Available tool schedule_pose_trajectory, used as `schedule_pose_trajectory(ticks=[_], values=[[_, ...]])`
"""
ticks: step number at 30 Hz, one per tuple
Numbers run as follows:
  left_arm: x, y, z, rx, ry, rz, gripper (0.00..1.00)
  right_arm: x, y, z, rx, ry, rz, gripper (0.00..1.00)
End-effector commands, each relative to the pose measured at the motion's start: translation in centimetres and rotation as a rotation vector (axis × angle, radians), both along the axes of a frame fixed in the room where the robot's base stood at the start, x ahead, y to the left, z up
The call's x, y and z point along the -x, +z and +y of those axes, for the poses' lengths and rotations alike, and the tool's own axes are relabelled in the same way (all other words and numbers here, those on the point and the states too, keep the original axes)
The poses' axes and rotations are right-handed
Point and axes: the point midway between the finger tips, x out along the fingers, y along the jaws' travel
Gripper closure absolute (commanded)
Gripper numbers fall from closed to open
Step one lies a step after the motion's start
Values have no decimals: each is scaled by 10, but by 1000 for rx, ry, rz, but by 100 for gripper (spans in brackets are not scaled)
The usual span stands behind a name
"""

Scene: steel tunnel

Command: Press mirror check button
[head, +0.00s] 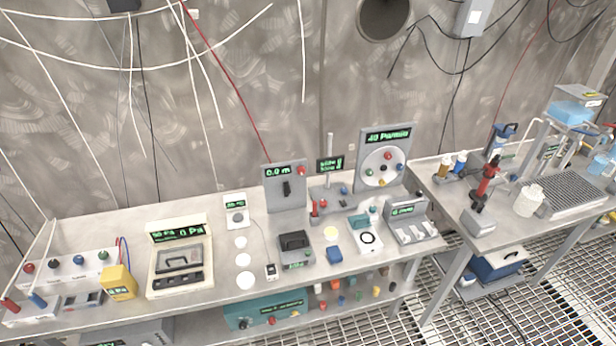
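I cannot tell which control is the mirror check button; no readable label names it. A grey upright panel (271,206) reads "0.0 m" and has a black handle and a red knob (301,171) at its right. A taller grey panel (370,190) has a green display and a white disc (384,154) with several coloured knobs. Between them a small dark display (329,165) stands by a post, with a red-and-grey device (316,208) below. Neither gripper is in view.
The long bench (205,210) also holds a beige instrument case (179,282), a yellow meter (118,282), a dark-topped device (295,241) and a grey switch box (410,226). A second bench (470,205) at right carries bottles and a grid tray. Metal grating (490,310) covers the floor.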

Motion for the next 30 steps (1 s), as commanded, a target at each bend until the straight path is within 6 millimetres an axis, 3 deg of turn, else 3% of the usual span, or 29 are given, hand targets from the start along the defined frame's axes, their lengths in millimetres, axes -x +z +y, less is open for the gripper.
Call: schedule_pose_trajectory(ticks=[1, 6, 30], values=[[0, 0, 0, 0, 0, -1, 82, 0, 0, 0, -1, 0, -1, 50], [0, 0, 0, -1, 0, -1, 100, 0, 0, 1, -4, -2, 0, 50], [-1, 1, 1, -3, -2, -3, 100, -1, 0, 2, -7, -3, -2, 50]])
